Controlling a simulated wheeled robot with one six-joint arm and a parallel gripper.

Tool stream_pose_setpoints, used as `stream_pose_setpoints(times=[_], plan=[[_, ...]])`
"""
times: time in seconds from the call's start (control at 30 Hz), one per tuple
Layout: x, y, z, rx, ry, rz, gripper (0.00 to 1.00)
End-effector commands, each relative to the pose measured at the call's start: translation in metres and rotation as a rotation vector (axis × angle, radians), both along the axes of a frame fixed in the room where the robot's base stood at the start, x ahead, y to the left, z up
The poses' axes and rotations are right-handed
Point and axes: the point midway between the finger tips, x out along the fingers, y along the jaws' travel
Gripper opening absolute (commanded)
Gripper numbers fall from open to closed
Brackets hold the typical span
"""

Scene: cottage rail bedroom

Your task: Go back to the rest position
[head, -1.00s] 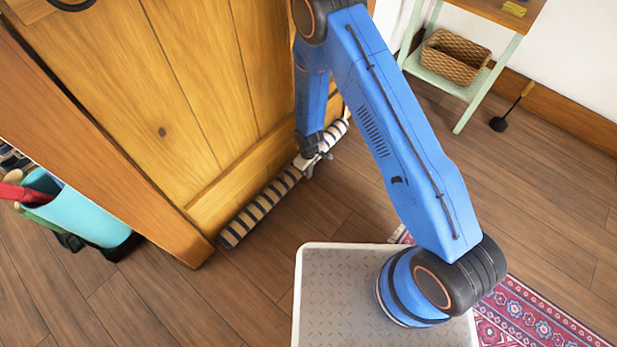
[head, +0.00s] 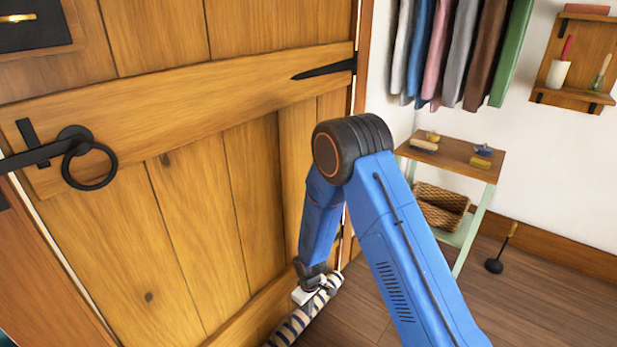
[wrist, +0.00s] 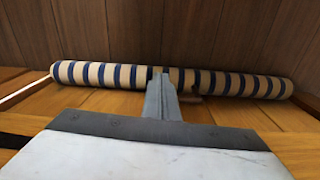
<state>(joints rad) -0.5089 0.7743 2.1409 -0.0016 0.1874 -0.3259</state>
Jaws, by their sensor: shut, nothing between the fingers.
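My gripper (head: 318,294) is low by the foot of the wooden plank door (head: 205,215). It is shut and empty. In the wrist view its closed fingers (wrist: 160,82) point toward a blue-and-cream striped draught roll (wrist: 228,83) and overlap its middle; I cannot tell whether they touch it. The roll also shows in the head view (head: 290,329), along the bottom of the door, partly hidden by my gripper. My blue arm is bent, with its elbow raised in front of the door.
A black ring latch (head: 88,165) is on the door. A small wooden-topped stand (head: 463,160) holds brushes and a basket (head: 440,205). A plunger-like tool (head: 497,262) stands on the floor. Clothes (head: 460,45) hang above the stand. Floor between arm and stand is clear.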

Motion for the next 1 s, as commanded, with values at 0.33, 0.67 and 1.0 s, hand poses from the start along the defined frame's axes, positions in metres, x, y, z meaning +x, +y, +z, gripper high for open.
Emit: stream_pose_setpoints(times=[0.33, 0.67, 1.0], plan=[[0.015, -0.042, 0.121, 0.029, -0.05, -0.122, 0.0], [0.006, -0.089, 0.224, 0.053, -0.096, -0.234, 0.0], [-0.026, -0.14, 0.316, 0.078, -0.144, -0.349, 0.0]])
